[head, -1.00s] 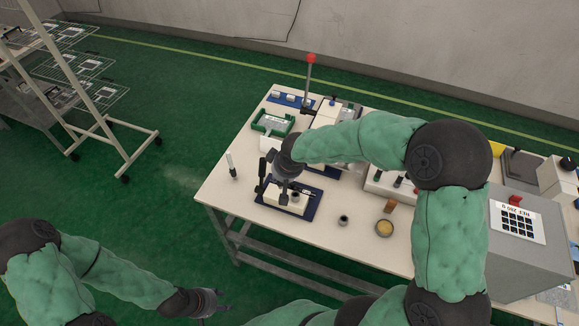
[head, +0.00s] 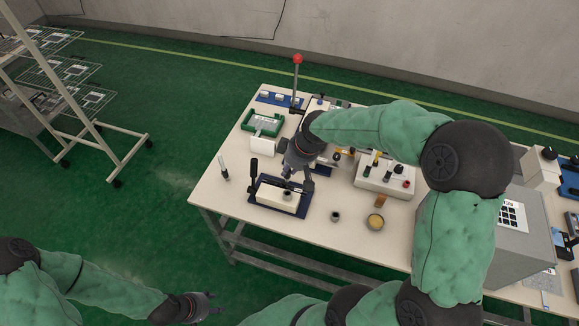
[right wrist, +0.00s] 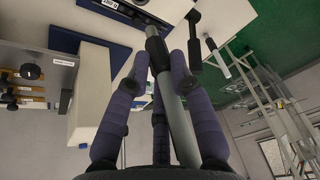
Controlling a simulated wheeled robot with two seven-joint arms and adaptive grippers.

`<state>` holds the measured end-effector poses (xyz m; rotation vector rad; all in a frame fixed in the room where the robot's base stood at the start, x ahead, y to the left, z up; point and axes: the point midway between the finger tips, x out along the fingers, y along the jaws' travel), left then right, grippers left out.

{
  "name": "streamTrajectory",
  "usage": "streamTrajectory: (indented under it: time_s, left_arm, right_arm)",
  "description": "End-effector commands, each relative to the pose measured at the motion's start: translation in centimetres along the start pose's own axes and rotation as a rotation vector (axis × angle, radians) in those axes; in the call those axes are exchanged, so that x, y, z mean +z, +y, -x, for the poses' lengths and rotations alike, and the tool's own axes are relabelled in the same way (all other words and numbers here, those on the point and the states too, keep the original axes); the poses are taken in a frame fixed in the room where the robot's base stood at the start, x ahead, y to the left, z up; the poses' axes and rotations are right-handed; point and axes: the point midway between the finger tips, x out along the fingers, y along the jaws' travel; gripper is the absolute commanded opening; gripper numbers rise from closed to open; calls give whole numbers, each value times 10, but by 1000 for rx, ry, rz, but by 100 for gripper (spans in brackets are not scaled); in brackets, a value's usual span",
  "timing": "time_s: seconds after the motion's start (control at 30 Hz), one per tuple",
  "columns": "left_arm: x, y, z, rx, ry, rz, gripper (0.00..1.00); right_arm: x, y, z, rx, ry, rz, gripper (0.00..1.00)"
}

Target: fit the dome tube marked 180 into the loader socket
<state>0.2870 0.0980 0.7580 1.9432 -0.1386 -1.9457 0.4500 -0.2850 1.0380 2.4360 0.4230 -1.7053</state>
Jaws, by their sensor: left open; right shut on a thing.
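My right gripper (head: 297,181) is shut on a grey tube, which shows in the right wrist view (right wrist: 179,125) running between the fingers with a dark collar at its far end. I cannot read a mark on it. The loader is a white block (head: 268,194) on a blue plate with a black lever (head: 253,172) at its left. A dark round socket (head: 287,195) is in its top. The gripper is just above and behind the block in the head view; I cannot tell if the tube touches the socket. My left gripper (head: 203,303) is open and empty, low in front of the table.
A white rack with several colour-topped pieces (head: 385,175) stands to the right. A small dark cup (head: 335,216) and a yellow-filled dish (head: 375,221) are at the front.

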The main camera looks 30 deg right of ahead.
Motion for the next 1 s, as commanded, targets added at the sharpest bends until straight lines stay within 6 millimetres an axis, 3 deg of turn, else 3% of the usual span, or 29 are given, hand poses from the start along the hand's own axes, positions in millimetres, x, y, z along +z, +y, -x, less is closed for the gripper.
streamTrajectory:
  time_s: [0.27,1.0]
  left_arm:
    - [0,-1,-2,0,0,0,46]
    - [-2,-14,-39,0,0,0,46]
  right_arm:
    - [2,0,-5,-8,-9,-5,0]
    - [20,3,-54,-7,-8,-5,0]
